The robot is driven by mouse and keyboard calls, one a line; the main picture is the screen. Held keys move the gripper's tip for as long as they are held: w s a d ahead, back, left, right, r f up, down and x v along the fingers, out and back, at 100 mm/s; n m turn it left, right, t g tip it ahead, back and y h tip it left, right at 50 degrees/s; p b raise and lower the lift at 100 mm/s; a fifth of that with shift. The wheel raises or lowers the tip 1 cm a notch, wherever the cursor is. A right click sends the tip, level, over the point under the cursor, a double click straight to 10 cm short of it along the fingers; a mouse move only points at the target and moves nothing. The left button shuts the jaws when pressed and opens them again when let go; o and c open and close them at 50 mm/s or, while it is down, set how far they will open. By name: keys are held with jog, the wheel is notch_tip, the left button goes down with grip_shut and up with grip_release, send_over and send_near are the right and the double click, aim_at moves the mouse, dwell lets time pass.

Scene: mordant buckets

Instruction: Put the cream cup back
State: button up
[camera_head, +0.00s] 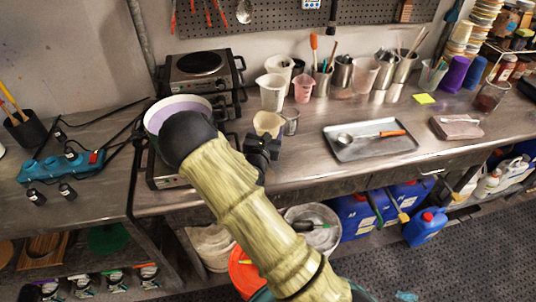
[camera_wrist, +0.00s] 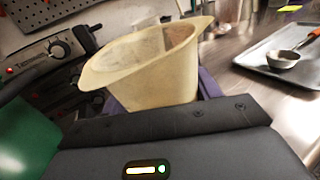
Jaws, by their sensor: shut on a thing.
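The cream cup (camera_head: 268,122) is a tapered cup with a pouring lip, near the front of the steel counter beside the front hotplate. It fills the middle of the wrist view (camera_wrist: 150,72), roughly upright, with its mouth open. My gripper (camera_head: 263,146) is shut on the cream cup. Its purple fingers (camera_wrist: 160,100) show on both sides of the cup's lower part. The cup's base is hidden behind the gripper, so I cannot tell whether it touches the counter.
A pot (camera_head: 181,106) of pale purple liquid stands left of the cup, partly behind my arm. A small metal beaker (camera_head: 290,122) stands close on the right. White jugs (camera_head: 272,92) and a pink cup (camera_head: 303,88) stand behind. A metal tray (camera_head: 370,147) lies right.

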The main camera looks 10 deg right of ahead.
notch_tip(320, 180, down, 4)
jog(key=shift+f, duration=0.1)
jog(key=shift+f+p, duration=0.45)
jog(key=shift+f, duration=1.6)
jog(key=shift+f, duration=0.15)
jog(key=o, duration=1.1)
jog(key=b+v, duration=0.2)
jog(key=v, duration=1)
jog(key=shift+b, duration=0.4)
